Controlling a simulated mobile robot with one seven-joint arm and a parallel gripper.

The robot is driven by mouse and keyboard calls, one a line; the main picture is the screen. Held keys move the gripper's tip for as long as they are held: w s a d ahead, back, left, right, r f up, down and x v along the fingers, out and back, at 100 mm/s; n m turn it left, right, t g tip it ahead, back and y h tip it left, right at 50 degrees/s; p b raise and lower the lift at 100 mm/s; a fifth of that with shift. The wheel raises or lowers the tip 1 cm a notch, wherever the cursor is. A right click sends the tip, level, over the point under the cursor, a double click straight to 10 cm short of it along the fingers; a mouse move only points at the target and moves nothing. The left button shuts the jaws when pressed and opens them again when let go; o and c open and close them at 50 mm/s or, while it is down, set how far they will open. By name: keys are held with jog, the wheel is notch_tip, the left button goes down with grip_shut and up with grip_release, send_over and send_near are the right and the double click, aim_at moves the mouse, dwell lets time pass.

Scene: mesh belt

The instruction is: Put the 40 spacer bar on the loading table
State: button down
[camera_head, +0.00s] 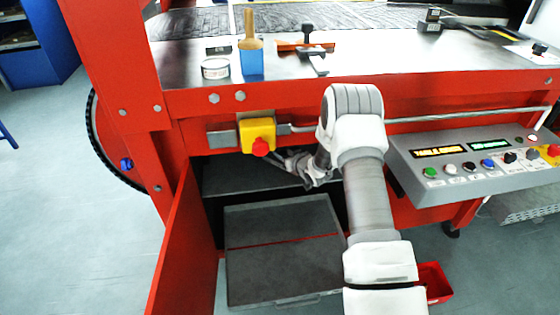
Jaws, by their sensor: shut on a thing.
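My gripper (287,164) is low under the front of the red machine, at the mouth of the open compartment (220,178). Its jaws point left, below and right of a yellow box with a red button (258,138). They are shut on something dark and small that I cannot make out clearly. I cannot tell whether it is the 40 spacer bar, and I read no 40 mark anywhere. The grey metal table top (380,62) lies above and behind the gripper, in front of the mesh belt (310,18).
A tin (215,68), a brush (250,35) in blue and a dark clamp-like tool (315,58) stand on the table. A red door (178,255) stands open left of a pulled-out grey tray (262,275). A control panel (470,168) juts out right. The table's right-centre is clear.

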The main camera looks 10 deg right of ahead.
jog(key=shift+w+a, duration=0.25)
jog(key=shift+w, duration=0.65)
notch_tip(320, 180, down, 4)
jog(key=shift+w+r+b, duration=0.15)
jog(key=shift+r+b, duration=0.1)
jog(key=shift+b, duration=0.95)
jog(key=shift+r, duration=0.1)
jog(key=c, duration=1)
grip_release()
jog(key=shift+f, duration=0.25)
jog(key=shift+c, duration=0.2)
jog(key=o, duration=0.4)
jog(key=shift+o, duration=0.2)
